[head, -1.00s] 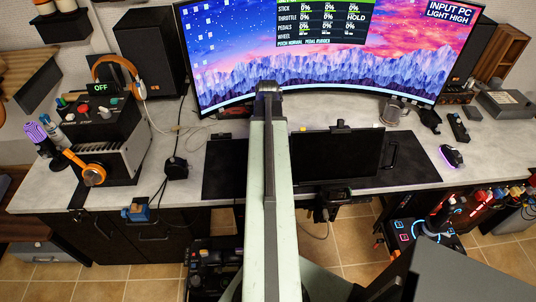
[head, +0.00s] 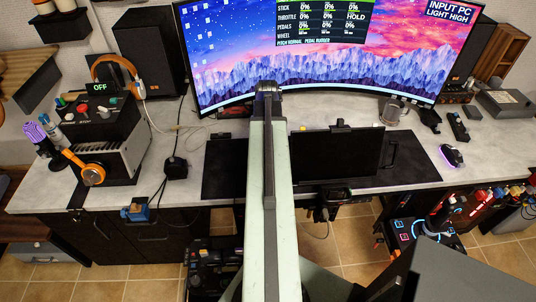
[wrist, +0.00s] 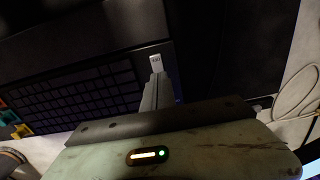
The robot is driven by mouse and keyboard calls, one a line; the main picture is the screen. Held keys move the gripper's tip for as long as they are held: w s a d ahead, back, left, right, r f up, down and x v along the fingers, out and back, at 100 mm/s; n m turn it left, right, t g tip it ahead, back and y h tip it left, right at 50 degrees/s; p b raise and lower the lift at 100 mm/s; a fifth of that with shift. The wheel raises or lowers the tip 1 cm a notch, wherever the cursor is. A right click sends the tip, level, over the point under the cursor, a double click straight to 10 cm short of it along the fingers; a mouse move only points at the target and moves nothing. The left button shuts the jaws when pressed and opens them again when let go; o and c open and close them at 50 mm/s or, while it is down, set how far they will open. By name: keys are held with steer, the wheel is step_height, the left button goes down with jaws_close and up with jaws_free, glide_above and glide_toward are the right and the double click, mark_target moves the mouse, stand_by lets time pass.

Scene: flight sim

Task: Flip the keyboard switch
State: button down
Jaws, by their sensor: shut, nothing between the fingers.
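In the wrist view, a dark keyboard (wrist: 75,95) with rows of black keys fills the left side. A small pale tab with faint marking, which looks like the keyboard switch (wrist: 156,63), sits near the keyboard's right end. My gripper (wrist: 157,75) is shut and empty, with its narrow tips just below the tab in the picture. I cannot tell whether the tips touch it or which way the switch is set. In the head view my pale green arm reaches over the desk; the gripper and the keyboard switch are not discernible there.
A dark upright panel (head: 337,155) stands on the black desk mat (head: 415,170), right of my arm. A large curved monitor (head: 300,60) stands behind. A mouse (head: 452,155) lies at the right. In the wrist view, pale cables (wrist: 298,98) lie at the right.

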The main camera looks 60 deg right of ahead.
steer(key=shift+f+b, duration=0.6)
steer(key=shift+f, duration=0.1)
step_height(320, 180, up, 7)
steer(key=p, duration=0.7)
stand_by(0.5)
steer(key=w+a+n, duration=0.6)
steer(key=w+a, duration=1.2)
steer(key=a, duration=0.2)
steer(key=w+a+n, duration=0.2)
steer(key=a, duration=1.2)
steer(key=w+a+n, duration=0.1)
steer(key=a+n, duration=0.2)
steer(key=a, duration=1.2)
steer(key=shift+w+a, duration=0.3)
steer(key=shift+w, duration=0.05)
